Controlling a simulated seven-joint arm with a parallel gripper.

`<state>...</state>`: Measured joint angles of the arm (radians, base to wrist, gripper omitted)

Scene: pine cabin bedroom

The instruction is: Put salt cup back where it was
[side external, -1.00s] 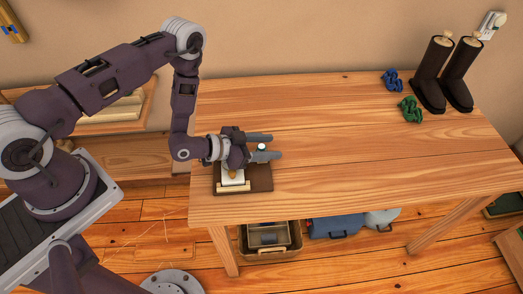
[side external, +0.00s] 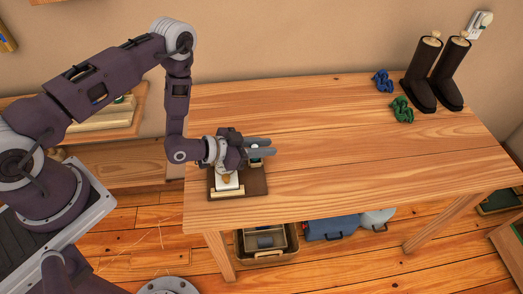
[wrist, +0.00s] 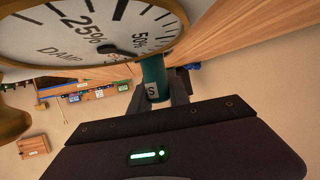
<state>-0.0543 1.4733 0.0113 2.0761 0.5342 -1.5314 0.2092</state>
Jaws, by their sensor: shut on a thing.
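The salt cup (wrist: 154,78) is a small dark green cylinder with a white label marked "S", seen in the wrist view. In the side view it is a small pale and green shape (side external: 256,156), mostly hidden by the fingers. My gripper (side external: 261,147) is shut on it, with one finger on each side, low over the back right of a dark brown board (side external: 256,185). The wrist view also shows my gripper (wrist: 163,88) around the cup. I cannot tell whether the cup touches the board.
A round dial gauge (wrist: 75,30) with a brass rim is close beside the cup in the wrist view. A white piece (side external: 226,184) lies on the board below my gripper. Blue (side external: 383,81) and green (side external: 402,109) coils and dark boots (side external: 420,80) are far right. The table's middle is clear.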

